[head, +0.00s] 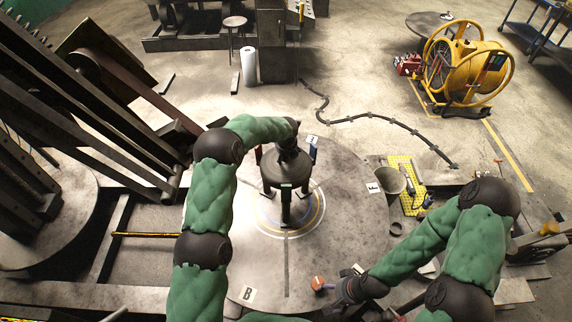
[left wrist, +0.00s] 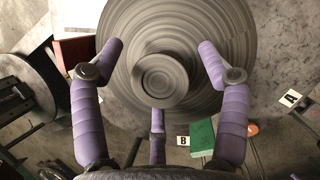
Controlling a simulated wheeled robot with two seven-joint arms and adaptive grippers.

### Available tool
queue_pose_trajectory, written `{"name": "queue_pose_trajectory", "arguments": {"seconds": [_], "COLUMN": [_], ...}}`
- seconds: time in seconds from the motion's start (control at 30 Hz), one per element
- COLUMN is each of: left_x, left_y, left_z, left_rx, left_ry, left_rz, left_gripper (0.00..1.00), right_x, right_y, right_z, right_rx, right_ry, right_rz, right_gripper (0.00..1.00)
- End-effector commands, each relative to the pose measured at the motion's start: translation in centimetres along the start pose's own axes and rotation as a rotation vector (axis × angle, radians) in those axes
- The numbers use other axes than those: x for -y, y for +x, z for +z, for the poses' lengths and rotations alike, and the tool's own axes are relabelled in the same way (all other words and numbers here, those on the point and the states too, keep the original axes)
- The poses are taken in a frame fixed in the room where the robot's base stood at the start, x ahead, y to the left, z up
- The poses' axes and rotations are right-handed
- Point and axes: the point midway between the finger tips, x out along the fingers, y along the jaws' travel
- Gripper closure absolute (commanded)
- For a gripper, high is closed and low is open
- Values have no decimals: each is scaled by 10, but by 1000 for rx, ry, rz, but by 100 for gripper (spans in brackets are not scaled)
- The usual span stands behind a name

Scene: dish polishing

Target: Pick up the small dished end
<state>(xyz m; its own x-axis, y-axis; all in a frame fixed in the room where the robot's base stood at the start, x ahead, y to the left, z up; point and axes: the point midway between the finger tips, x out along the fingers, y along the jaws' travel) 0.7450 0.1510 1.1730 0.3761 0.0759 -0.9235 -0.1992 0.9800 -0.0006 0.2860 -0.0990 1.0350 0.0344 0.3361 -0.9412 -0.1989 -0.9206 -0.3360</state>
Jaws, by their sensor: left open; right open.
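My left gripper (head: 286,198) points down over the middle of the round grey table and is open. In the left wrist view its purple fingers (left wrist: 160,62) are spread apart. Between and beyond them is a round, ridged grey metal piece (left wrist: 215,25) with a smaller raised round centre (left wrist: 160,78). It looks like the dished end, but I cannot tell its exact edge or whether a finger touches it. In the head view my gripper largely hides this spot. My right gripper (head: 343,289) is open and low near the table's front right, beside a small red-ended object (head: 318,284).
The round table (head: 345,225) carries letter cards, such as B (head: 248,295). Dark steel framework (head: 85,95) rises at the left. A green block (left wrist: 202,138) shows in the wrist view.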

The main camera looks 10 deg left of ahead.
Motion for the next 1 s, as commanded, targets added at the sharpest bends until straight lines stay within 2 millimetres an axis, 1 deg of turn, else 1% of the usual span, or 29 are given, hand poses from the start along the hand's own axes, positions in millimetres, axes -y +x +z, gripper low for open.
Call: {"name": "queue_pose_trajectory", "arguments": {"seconds": [0.07,0.1,0.17,0.2,0.27,0.3,0.37,0.4,0.63,0.73,0.87,1.0], "left_x": [0,0,0,0,0,0,0,0,0,0,1,0], "left_y": [0,0,0,0,0,0,0,-3,-4,-8,-23,-45], "left_z": [0,0,0,0,0,0,0,4,4,7,13,22], "left_rx": [0,0,0,-1,0,0,0,8,8,10,13,12], "left_ry": [0,0,0,0,1,1,1,-1,-1,-1,-2,-3], "left_rz": [0,0,0,0,0,0,0,-2,-2,-2,-3,-3], "left_gripper": [25,28,44,56,73,84,100,100,100,100,100,100], "right_x": [0,0,0,0,0,0,0,0,0,-1,-2,-4], "right_y": [0,0,0,0,0,0,0,0,0,2,5,10], "right_z": [0,0,0,0,0,0,0,0,0,0,0,0], "right_rx": [0,0,0,0,0,0,0,0,0,0,0,0], "right_ry": [0,0,0,0,0,0,0,0,0,0,0,0], "right_rz": [0,0,0,0,0,0,0,0,0,0,0,0], "right_gripper": [19,19,19,19,19,19,19,19,19,19,19,19]}}
